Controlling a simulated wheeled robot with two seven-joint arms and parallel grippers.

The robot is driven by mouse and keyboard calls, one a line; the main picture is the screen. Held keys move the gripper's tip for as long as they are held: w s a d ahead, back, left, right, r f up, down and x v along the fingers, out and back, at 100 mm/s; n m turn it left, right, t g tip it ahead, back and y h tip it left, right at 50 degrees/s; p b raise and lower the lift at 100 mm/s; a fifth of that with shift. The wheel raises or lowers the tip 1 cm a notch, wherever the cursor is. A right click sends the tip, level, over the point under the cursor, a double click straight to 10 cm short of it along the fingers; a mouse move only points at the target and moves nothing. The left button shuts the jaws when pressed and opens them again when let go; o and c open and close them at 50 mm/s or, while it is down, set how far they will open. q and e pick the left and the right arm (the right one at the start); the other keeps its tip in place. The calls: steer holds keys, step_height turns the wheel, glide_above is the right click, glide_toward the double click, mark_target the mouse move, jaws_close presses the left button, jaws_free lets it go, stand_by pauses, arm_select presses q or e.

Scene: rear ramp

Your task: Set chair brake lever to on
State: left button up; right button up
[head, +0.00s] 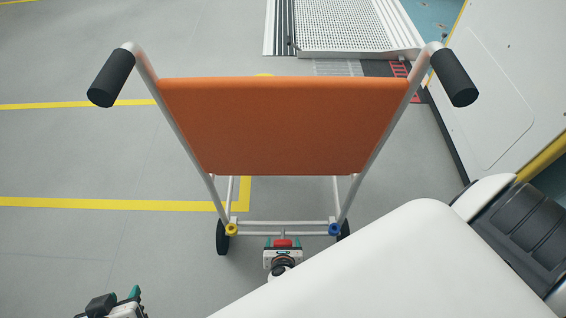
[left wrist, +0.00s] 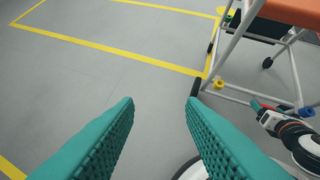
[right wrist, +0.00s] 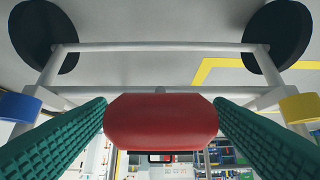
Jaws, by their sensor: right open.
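The chair has an orange backrest (head: 285,125), a white tube frame and black push grips; its back faces me. The red brake lever pad (head: 283,243) is low behind the rear crossbar, and it fills the middle of the right wrist view (right wrist: 161,121). My right gripper (head: 282,241) is open, with a teal finger on each side of the red pad. I cannot tell whether the fingers touch it. My left gripper (left wrist: 161,101) is open and empty above bare floor, left of the chair; its top shows at the bottom left of the head view (head: 122,298).
A yellow collar (head: 231,230) and a blue collar (head: 334,229) sit at the crossbar's ends, beside the black rear wheels. A grey ramp (head: 345,28) lies beyond the chair. A white wall (head: 510,85) stands at right. Floor at left is clear, with yellow lines.

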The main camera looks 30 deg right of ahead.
arm_select(q)
steer(key=s+a+f+g+y+p, duration=0.1)
steer(key=s+a+f+g+p, duration=0.1)
steer(key=s, duration=0.4)
steer(key=f+g+p, duration=0.1)
steer(key=g+p, duration=0.1)
steer(key=shift+f+g, duration=0.15)
steer(key=shift+g, duration=0.15)
arm_select(e)
steer(key=v, duration=1.1)
steer(key=shift+f, duration=0.1)
